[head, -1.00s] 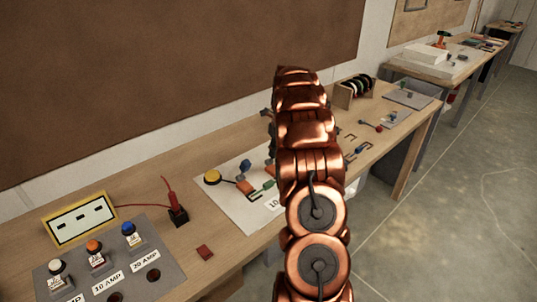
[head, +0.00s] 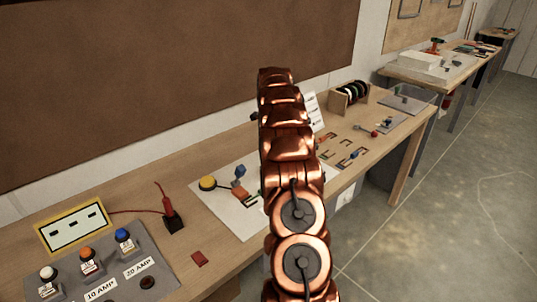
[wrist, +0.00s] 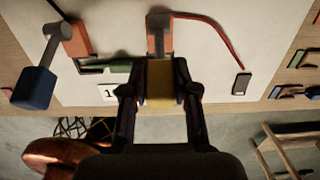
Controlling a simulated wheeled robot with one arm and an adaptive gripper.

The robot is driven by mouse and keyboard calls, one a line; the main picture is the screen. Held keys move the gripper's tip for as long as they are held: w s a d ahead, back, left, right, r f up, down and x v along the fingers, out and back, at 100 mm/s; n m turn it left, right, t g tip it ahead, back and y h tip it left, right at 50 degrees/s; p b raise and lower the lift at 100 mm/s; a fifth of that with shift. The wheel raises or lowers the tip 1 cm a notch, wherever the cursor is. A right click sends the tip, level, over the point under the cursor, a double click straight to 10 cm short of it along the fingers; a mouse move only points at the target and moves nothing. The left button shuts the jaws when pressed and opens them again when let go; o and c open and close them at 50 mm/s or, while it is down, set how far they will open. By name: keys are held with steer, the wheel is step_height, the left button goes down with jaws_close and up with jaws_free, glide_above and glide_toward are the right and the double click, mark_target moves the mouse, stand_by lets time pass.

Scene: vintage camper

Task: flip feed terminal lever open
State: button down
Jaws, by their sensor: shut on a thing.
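My gripper (wrist: 163,75) is shut on a yellow lever handle (wrist: 160,92) in the wrist view. The handle joins a grey lever arm (wrist: 159,22) on an orange terminal block (wrist: 154,44) on a white board (wrist: 215,40). Beside it at left, a second orange block (wrist: 77,37) carries a lever with a blue handle (wrist: 34,88). A red wire curves right from near the gripped lever. In the head view, my arm hides the gripper and the gripped lever, while the blue handle (head: 239,170) and its orange block (head: 240,191) show left of it.
A yellow round button (head: 207,182) stands on the board's left. Farther left are a red block (head: 199,259), a meter (head: 73,226) and a grey fuse panel (head: 165,268). Small parts and a rack (head: 349,94) lie beyond my arm. Floor is open at right.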

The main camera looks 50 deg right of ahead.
steer(key=c, duration=0.9)
jaws_free()
steer(key=shift+w, duration=0.1)
steer(key=shift+r, duration=3.7)
